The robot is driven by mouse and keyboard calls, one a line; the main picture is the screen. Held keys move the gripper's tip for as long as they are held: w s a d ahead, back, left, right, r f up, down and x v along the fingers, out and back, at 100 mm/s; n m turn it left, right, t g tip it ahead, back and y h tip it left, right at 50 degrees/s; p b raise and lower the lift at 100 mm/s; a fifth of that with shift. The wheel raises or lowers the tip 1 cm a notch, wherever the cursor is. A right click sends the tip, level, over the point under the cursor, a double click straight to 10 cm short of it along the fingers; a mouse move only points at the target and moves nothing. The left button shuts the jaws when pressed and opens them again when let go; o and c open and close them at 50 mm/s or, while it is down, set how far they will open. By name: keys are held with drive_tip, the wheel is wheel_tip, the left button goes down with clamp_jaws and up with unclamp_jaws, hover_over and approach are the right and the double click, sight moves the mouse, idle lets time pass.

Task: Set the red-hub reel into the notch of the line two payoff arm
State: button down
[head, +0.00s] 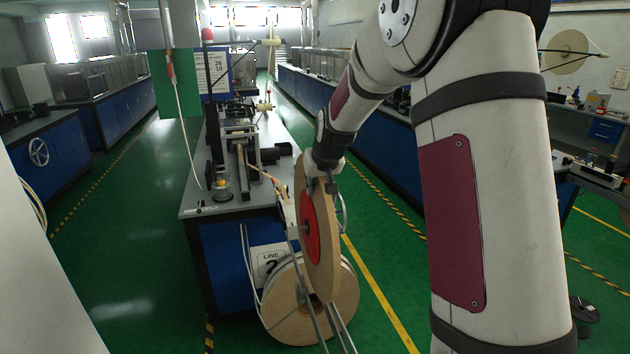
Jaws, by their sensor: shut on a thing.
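The red-hub reel (310,230) is a tan disc with a red centre, held upright and seen nearly edge-on. My gripper (332,182) is shut on its upper part; the fingertips are partly hidden. The reel hangs beside the front end of the line two bench (216,212). Slim grey bars (342,332), perhaps the line two payoff arm, run up from the bottom edge close to the reel. I cannot make out the notch, nor whether the reel touches the bars.
A larger tan reel (283,313) is low at the bench front, partly behind the held reel. Machine parts (240,150) cover the bench top. Green floor is open at left. A black spool (583,311) is on the floor at right.

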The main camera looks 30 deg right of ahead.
sight(315, 209)
drive_tip(key=shift+w+f+b, duration=0.15)
drive_tip(key=shift+f+b, duration=0.35)
drive_tip(key=shift+f, duration=3.45)
